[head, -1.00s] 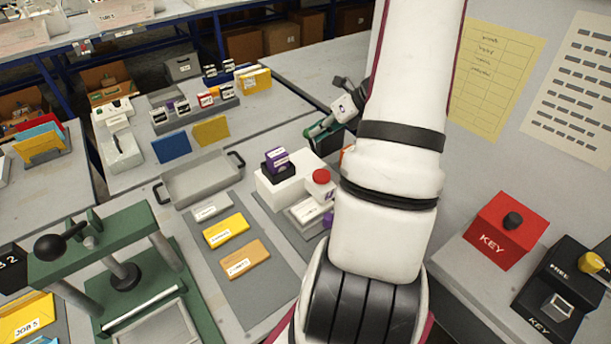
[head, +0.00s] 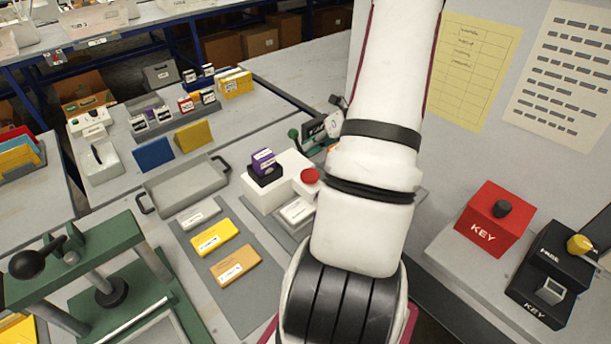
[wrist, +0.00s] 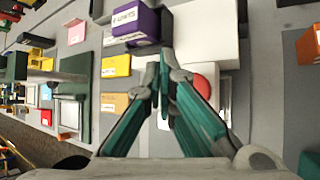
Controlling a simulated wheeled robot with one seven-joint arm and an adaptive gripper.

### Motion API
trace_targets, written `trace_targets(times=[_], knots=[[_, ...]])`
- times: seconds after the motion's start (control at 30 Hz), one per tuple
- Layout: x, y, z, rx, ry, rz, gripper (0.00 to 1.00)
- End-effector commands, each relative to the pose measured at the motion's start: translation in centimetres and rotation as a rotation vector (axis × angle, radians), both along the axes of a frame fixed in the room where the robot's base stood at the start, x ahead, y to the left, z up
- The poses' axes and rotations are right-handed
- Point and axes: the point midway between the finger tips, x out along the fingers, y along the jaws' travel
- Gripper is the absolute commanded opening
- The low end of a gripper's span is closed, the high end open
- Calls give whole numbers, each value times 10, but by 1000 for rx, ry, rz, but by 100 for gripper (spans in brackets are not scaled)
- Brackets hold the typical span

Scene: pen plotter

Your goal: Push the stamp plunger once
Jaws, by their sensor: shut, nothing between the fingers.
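A white machine (head: 262,195) stands on the bench left of my arm in the head view. A purple block on a dark base (head: 263,162) sits on it, and a round red knob (head: 310,176) is at its right. Which of these is the stamp plunger, I cannot tell for sure. In the wrist view the purple block (wrist: 135,22) with a white label is upper left of my fingertips, and the red knob (wrist: 201,85) is right of them, partly behind a finger. My gripper (wrist: 163,62) is shut and empty, its teal fingers meeting between the two. Contact cannot be judged.
Yellow (head: 214,238) and orange (head: 235,265) cards lie on a grey mat left of the machine. A grey tray (head: 187,184) is behind them. A green press (head: 128,230) stands at the left, a red KEY box (head: 494,219) at the right.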

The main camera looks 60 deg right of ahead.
Motion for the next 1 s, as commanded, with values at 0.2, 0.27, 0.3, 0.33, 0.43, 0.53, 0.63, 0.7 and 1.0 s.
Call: trace_targets(times=[0.2,0.27,0.3,0.33,0.43,0.53,0.63,0.7,1.0], knots=[[2,0,-33,1,0,0,0],[2,1,-39,2,1,0,0],[2,1,-43,2,1,0,0],[2,1,-46,2,1,0,0],[2,1,-52,1,0,1,0],[1,1,-56,1,0,1,0],[1,1,-57,0,-1,1,0],[0,1,-57,0,-1,1,0],[0,1,-57,0,0,2,0]])
